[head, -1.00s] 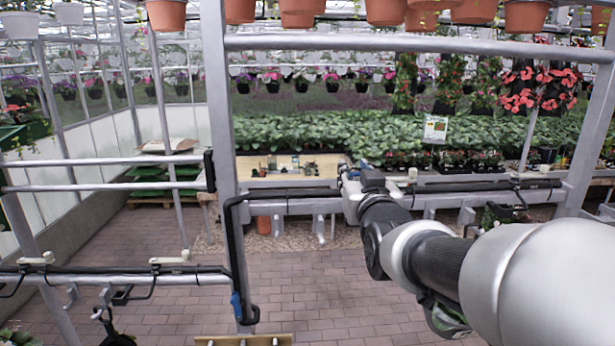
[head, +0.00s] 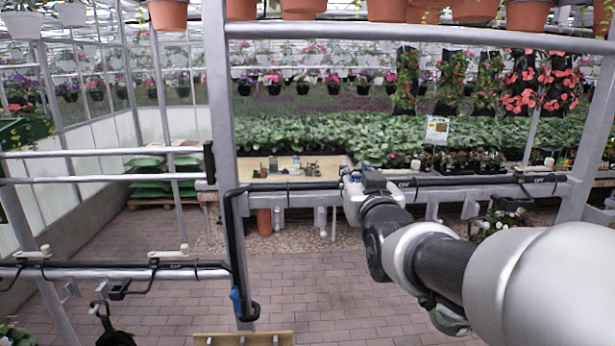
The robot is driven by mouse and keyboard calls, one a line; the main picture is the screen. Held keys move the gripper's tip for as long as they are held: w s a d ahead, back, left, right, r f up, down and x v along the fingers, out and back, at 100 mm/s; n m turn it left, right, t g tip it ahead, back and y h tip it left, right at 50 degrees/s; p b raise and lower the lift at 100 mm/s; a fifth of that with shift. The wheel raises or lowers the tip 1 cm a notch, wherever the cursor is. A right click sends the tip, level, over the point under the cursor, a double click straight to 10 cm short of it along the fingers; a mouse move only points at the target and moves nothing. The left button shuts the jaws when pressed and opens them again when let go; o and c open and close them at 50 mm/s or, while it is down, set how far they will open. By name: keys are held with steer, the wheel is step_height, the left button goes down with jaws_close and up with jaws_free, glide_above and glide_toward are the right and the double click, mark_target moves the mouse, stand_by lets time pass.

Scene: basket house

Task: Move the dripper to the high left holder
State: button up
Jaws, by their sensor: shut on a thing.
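My arm reaches in from the lower right of the head view. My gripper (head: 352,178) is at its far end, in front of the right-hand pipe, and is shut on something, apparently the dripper. The held thing is mostly hidden by the wrist, so its shape and whether it touches the pipe cannot be told. Pale holder-like fittings sit on the black lower left pipe, at the far left (head: 45,250) and nearer the post (head: 183,250). Others sit on the right pipe (head: 416,162). I cannot tell which fitting is the high left holder.
A grey upright post (head: 218,120) stands left of my gripper, with a black hose and blue end piece (head: 236,300). Two bare rails (head: 110,153) run left of it. A wooden table (head: 345,172) with small items stands behind. The brick floor (head: 310,290) is mostly clear.

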steer(key=shift+f, duration=0.3)
steer(key=shift+f+b, duration=1.45)
steer(key=shift+b, duration=0.3)
steer(key=o, duration=0.8)
steer(key=shift+s, duration=0.1)
steer(key=s, duration=1.2)
